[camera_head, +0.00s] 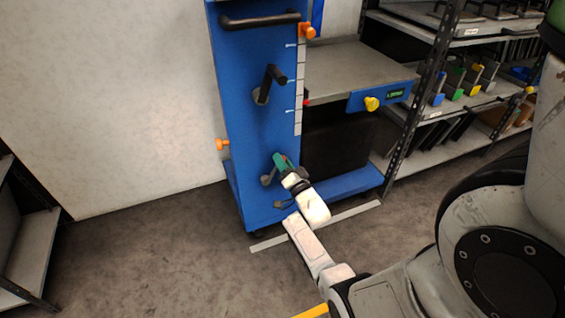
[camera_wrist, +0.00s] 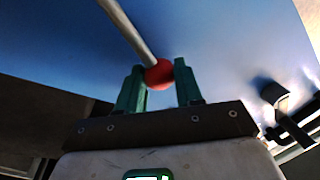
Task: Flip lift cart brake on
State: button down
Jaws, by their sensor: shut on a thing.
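The blue lift cart (camera_head: 252,110) stands against the pale wall in the head view. Its brake lever shows in the wrist view as a grey rod (camera_wrist: 130,28) ending in a red ball knob (camera_wrist: 158,74). My gripper (camera_head: 280,163) is low on the cart's front, by the lever. In the wrist view my gripper (camera_wrist: 160,82) has its two green fingers on either side of the red knob, shut on it. In the head view my fingers hide the knob.
The cart has a black crank handle (camera_head: 269,83), orange knobs (camera_head: 222,144), and a grey platform (camera_head: 350,70). In the wrist view a dark pedal-like part (camera_wrist: 285,105) sits at the right. Metal shelving (camera_head: 440,100) stands to the right. Floor (camera_head: 150,240) at the left is clear.

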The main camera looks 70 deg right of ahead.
jog(key=shift+s+d+f, duration=0.1)
jog(key=shift+f, duration=0.05)
jog(key=shift+m, duration=0.3)
jog(key=c, duration=0.8)
grip_release()
jog(key=p+v, duration=0.1)
jog(key=v, duration=0.9)
jog(key=shift+s+a+f+p, duration=0.1)
jog(key=shift+s+a+p, duration=0.15)
jog(key=shift+s+p, duration=0.15)
jog(key=shift+w, duration=0.1)
